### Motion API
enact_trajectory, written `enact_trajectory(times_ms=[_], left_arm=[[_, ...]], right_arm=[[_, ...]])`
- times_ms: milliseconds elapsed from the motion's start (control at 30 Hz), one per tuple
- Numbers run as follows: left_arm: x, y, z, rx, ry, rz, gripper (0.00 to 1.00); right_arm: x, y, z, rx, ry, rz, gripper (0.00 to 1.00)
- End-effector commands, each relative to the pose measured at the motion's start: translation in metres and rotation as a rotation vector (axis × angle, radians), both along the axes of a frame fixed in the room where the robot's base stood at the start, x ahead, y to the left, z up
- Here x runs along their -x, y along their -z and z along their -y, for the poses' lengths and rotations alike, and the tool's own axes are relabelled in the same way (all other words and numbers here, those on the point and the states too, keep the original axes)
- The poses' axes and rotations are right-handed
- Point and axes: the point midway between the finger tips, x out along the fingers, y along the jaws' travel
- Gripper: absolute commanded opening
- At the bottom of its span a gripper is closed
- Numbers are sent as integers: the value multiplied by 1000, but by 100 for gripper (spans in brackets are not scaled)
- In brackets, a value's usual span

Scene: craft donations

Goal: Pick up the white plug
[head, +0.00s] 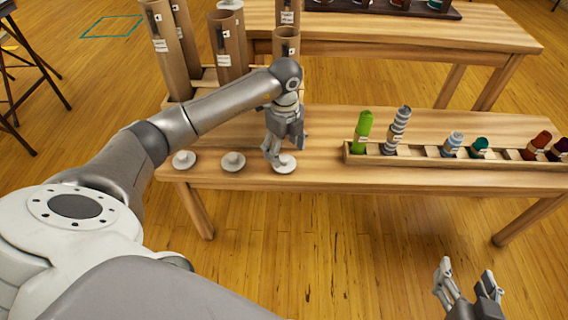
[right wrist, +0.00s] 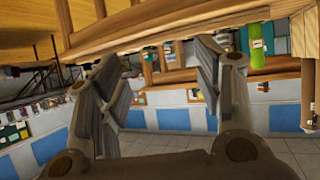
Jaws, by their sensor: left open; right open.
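Several white plugs lie near the front edge of the wooden table in the head view. The left one (head: 184,160) and the middle one (head: 233,161) stand clear, each a disc with a raised knob. The right one (head: 284,166) lies under my left gripper (head: 285,155), which points down with its fingers open around or just above its knob; contact cannot be told. My right gripper (head: 467,280) is open and empty, low in front of the table at the right. Its open fingers also show in the right wrist view (right wrist: 162,75).
A wooden rack (head: 420,161) with several coloured rolls stands on the table's right side. Tall brown cardboard tubes (head: 228,50) stand behind my left arm. Another table (head: 420,30) is at the back. Bare tabletop (head: 325,125) lies between gripper and rack.

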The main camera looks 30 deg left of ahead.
Motion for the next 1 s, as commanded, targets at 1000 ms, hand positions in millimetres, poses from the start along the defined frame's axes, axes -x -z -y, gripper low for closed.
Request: enact_trajectory(times_ms=[1000], left_arm=[[-2, 48, -3, 1, 1, 0, 52]], right_arm=[[-30, -77, -19, -105, -27, 427, 60]])
